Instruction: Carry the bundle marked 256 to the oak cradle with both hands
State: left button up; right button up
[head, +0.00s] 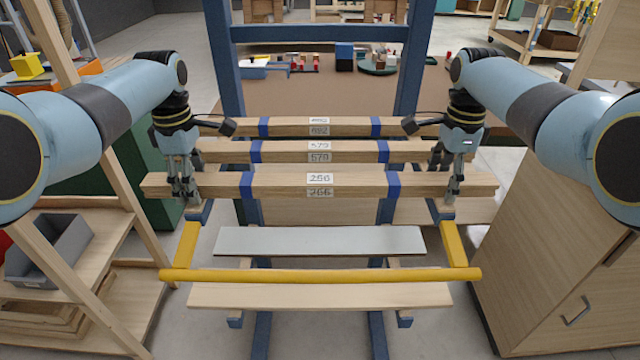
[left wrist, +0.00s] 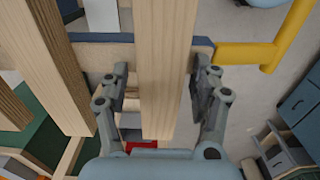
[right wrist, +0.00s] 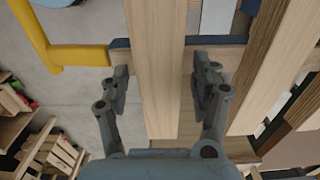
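The bundle marked 256 (head: 270,186) is a long pale wooden beam with two blue bands, lying level across the blue rack, nearest me of three. My left gripper (head: 183,192) is at its left end; in the left wrist view the fingers (left wrist: 158,82) stand open on either side of the beam (left wrist: 165,110). My right gripper (head: 450,193) is at its right end; in the right wrist view the fingers (right wrist: 160,80) are open astride the beam (right wrist: 158,100), with gaps. I cannot tell which thing is the oak cradle.
Bundles 579 (head: 285,152) and 692 (head: 290,127) lie just behind. A yellow bar (head: 320,274), a grey board (head: 320,240) and a pale wooden board (head: 320,295) are in front. Wooden shelving (head: 80,260) stands left, a wooden cabinet (head: 550,250) right.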

pick_arm(q)
grip_shut()
pick_arm(e)
grip_shut()
pick_arm(q)
jog(key=shift+r, duration=0.2)
pick_arm(e)
jog(key=shift+r, duration=0.25)
